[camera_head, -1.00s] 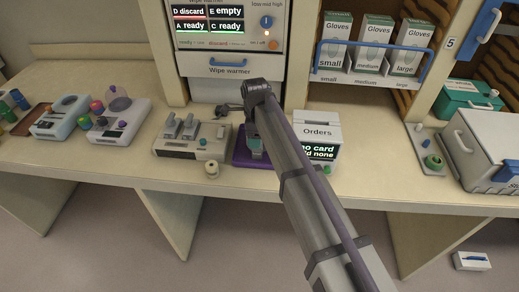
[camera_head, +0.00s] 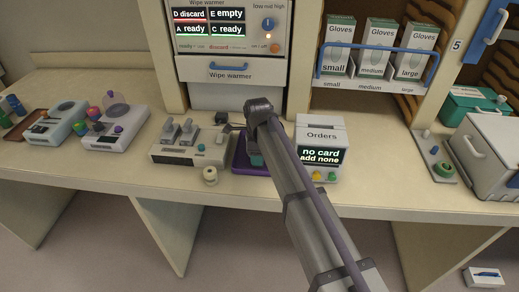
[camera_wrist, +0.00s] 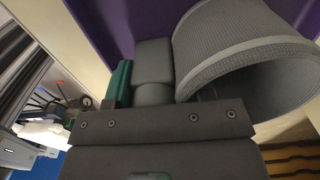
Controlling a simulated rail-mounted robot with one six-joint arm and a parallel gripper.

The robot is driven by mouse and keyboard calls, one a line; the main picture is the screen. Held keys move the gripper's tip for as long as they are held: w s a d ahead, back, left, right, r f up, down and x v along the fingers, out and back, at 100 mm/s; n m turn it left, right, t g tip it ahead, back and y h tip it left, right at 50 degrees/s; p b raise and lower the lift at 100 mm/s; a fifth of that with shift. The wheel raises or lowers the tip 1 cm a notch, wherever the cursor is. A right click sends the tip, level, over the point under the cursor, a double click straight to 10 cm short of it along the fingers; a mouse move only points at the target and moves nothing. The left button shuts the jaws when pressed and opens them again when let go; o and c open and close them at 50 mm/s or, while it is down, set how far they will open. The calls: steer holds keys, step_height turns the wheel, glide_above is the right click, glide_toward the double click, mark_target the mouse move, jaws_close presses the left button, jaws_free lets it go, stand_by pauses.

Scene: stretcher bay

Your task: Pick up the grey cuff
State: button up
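The grey cuff (camera_wrist: 228,40), a wide ribbed band curled into an open loop, lies at the upper right of the wrist view, over or on a purple tray (camera_wrist: 93,18). My gripper (camera_wrist: 153,92) shows as a dark plate with screws and a grey block beyond it, close beside the cuff's left side. I cannot tell whether it touches the cuff, and its fingertips are not clear. A teal item (camera_wrist: 119,82) is just left of the block. In the head view my arm hides the gripper and the cuff; the purple tray (camera_head: 240,166) shows at the arm's left.
The Orders box (camera_head: 321,130) stands close right of my arm. A grey switch unit (camera_head: 190,146) and a small cream roll (camera_head: 210,175) are close left. The wipe warmer (camera_head: 230,70) rises behind. Bare counter (camera_head: 385,165) lies right of the Orders box.

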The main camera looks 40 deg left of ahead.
steer(key=c, duration=0.4)
step_height(320, 180, up, 10)
steer(key=p, duration=1)
steer(key=shift+r, duration=0.2)
